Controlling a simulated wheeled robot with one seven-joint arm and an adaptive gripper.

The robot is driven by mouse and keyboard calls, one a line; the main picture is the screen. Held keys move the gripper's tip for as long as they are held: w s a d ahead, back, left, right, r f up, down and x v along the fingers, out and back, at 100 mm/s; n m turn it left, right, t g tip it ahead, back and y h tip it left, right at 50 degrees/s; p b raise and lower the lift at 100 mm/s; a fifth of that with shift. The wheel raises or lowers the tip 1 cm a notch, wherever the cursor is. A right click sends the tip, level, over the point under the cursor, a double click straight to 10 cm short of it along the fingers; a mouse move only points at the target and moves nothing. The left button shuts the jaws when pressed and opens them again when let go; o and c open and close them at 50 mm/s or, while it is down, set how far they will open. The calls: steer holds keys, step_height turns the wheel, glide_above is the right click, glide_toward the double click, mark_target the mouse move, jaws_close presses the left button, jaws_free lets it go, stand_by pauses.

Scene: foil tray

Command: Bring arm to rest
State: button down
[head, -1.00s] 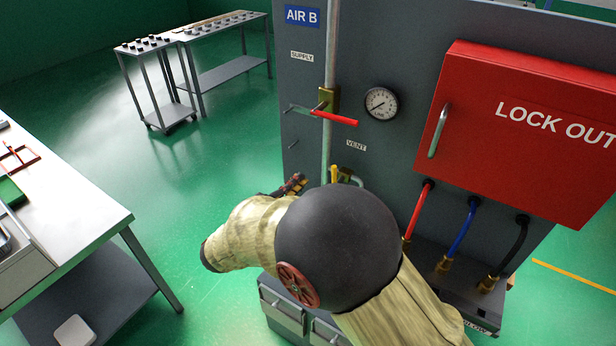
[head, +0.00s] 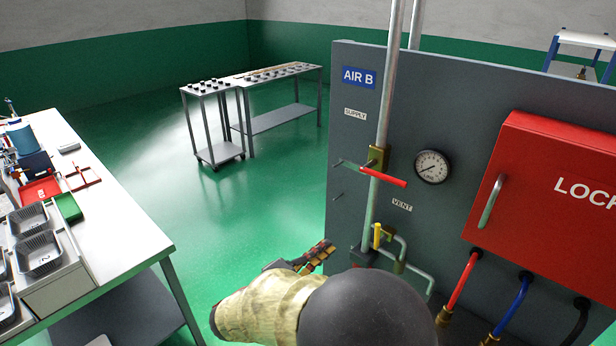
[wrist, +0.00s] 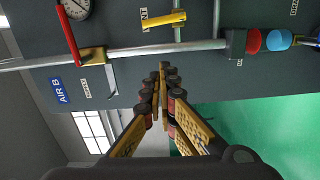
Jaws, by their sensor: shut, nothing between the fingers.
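My gripper (head: 318,256) is shut and empty, in front of the lower left part of the grey AIR B panel (head: 430,110) in the head view. In the wrist view my gripper (wrist: 163,75) points at the panel, its fingers together just below the vertical pipe, which lies sideways in that view. My arm, in a tan sleeve with a dark round joint, fills the bottom middle of the head view and hides the panel's lower part. The fingers seem apart from the panel, though the exact gap is hard to tell.
The panel carries a red supply handle (head: 390,179), a yellow vent handle (head: 377,236), a gauge (head: 432,167) and a red lockout box (head: 550,195). A white workbench (head: 120,215) with trays stands left. Green floor (head: 250,210) between is clear. A cart (head: 208,90) stands behind.

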steer(key=s+d+f+n+g+y, duration=0.1)
steer(key=s+d+f+n+g, duration=0.2)
steer(key=f, duration=0.5)
steer(key=s+d+f+m+g+y, duration=0.1)
steer(key=s+d+g+y, duration=0.2)
steer(key=s, duration=0.4)
steer(key=s+d+f+m+g+y, duration=0.15)
steer(key=s+g, duration=0.25)
steer(key=s, duration=0.4)
steer(key=s+d+r+m+t+y, duration=0.1)
steer(key=s+d+r+m+y, duration=0.1)
steer(key=s+r+m+y, duration=0.2)
steer(key=s+d+r+m+t+y, duration=0.2)
steer(key=s+r+m+y, duration=0.2)
steer(key=r, duration=0.7)
steer(key=shift+s+t, duration=0.3)
steer(key=shift+s, duration=0.05)
steer(key=shift+d, duration=0.1)
